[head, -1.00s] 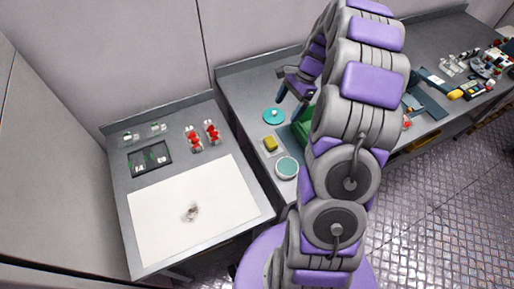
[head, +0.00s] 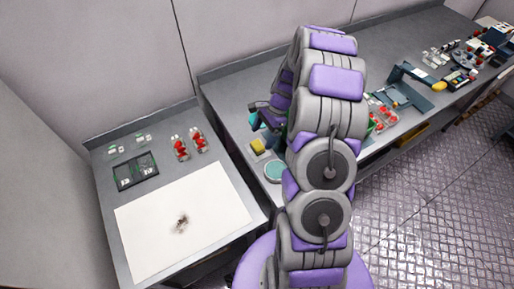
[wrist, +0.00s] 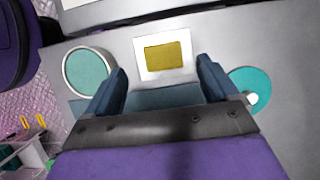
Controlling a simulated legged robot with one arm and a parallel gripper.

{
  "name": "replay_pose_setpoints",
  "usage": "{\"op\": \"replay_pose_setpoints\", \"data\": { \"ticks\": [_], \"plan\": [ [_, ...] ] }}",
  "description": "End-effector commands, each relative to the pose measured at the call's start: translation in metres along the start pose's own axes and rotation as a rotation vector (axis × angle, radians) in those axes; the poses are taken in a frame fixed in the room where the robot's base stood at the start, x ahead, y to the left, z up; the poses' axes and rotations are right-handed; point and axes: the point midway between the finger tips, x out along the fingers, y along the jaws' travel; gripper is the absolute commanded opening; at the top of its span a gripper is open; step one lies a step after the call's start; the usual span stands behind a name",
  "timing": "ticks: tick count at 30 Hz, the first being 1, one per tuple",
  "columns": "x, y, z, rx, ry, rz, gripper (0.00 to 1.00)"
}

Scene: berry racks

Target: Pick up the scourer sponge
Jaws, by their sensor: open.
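The scourer sponge (wrist: 164,57) is a small yellow block lying on a white square (wrist: 142,70) on the grey counter. In the head view the sponge (head: 258,146) shows just left of my arm. In the wrist view my gripper (wrist: 158,75) is open, with its two dark blue fingers spread. The sponge appears between and just beyond the fingertips, in line with the gap. Nothing is held. In the head view my gripper (head: 262,118) is partly hidden by my arm, close above the sponge area.
A round teal dish (wrist: 88,72) is left of the sponge, and a teal lid with a knob (wrist: 247,92) is right. The left counter holds a white sheet (head: 185,220), a dark tray (head: 136,170) and red berry packs (head: 190,145). More items crowd the counter's far right.

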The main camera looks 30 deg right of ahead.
Motion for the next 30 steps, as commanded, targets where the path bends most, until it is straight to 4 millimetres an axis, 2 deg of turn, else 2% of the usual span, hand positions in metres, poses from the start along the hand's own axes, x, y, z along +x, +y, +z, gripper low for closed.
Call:
{"op": "replay_pose_setpoints", "data": {
  "ticks": [5,12,20,30],
  "plan": [
    [0.016,-0.003,0.003,-0.001,0.004,0.001,0.87],
    [0.051,-0.004,0.007,-0.001,0.008,0.004,0.87],
    [0.052,-0.004,0.002,0.000,0.004,0.000,0.87],
    [0.052,-0.004,0.003,0.000,0.005,0.001,0.55]
  ]
}}
